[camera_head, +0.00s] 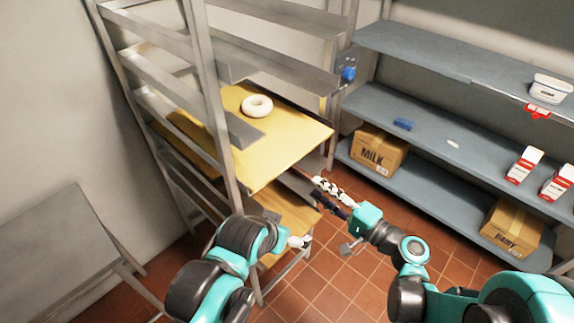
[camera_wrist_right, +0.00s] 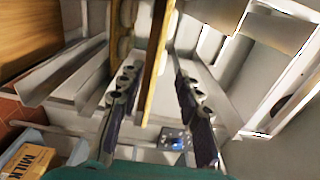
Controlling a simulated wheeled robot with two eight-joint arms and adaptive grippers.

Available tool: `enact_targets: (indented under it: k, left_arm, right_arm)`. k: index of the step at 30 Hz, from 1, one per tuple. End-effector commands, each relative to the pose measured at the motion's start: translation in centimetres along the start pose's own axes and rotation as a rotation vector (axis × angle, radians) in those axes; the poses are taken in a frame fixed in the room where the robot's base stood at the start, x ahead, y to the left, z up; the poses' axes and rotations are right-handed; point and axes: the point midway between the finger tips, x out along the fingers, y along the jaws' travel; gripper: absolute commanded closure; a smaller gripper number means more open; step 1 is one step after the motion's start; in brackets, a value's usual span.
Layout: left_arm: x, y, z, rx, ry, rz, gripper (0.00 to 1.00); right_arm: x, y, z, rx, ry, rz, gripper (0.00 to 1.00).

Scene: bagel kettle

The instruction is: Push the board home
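A tan upper board (camera_head: 290,130) carries a pale bagel (camera_head: 257,106) and sticks out of a metal rack (camera_head: 213,90). A lower tan board (camera_head: 271,204) also projects from the rack below it. My right gripper (camera_head: 306,183) is beside the boards' right side. In the right wrist view its two fingers (camera_wrist_right: 156,75) stand apart, with a board's edge (camera_wrist_right: 154,50) between them and gaps on both sides. I cannot tell which board this is. My left gripper (camera_head: 302,242) is by the rack's front, near the lower board. Its fingers are mostly hidden.
Blue-grey shelves (camera_head: 430,130) stand at the right with a MILK box (camera_head: 378,150), another carton (camera_head: 511,228) and red-white packs (camera_head: 524,165). A grey table (camera_head: 65,240) is at the left. Tiled floor (camera_head: 340,285) lies open in front.

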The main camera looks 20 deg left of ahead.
Motion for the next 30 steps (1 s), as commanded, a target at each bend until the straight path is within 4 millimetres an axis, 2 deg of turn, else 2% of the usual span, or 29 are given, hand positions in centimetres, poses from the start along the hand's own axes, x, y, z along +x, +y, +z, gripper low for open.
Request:
enact_targets:
  k: [12, 21, 30]
  left_arm:
    - [-0.5, 0.0, -0.4, 0.000, 0.000, 0.000, 0.00]
    - [-0.1, 0.0, -0.1, 0.000, 0.000, 0.000, 0.00]
    - [0.0, 0.0, 0.0, 0.000, 0.000, 0.000, 0.00]
  right_arm:
    - [5.4, -0.1, 0.1, 0.000, -0.003, 0.000, 0.66]
    - [9.2, 0.1, 0.0, 0.000, -0.002, 0.000, 0.66]
    - [11.9, 0.0, 0.0, 0.000, -0.002, 0.000, 0.66]
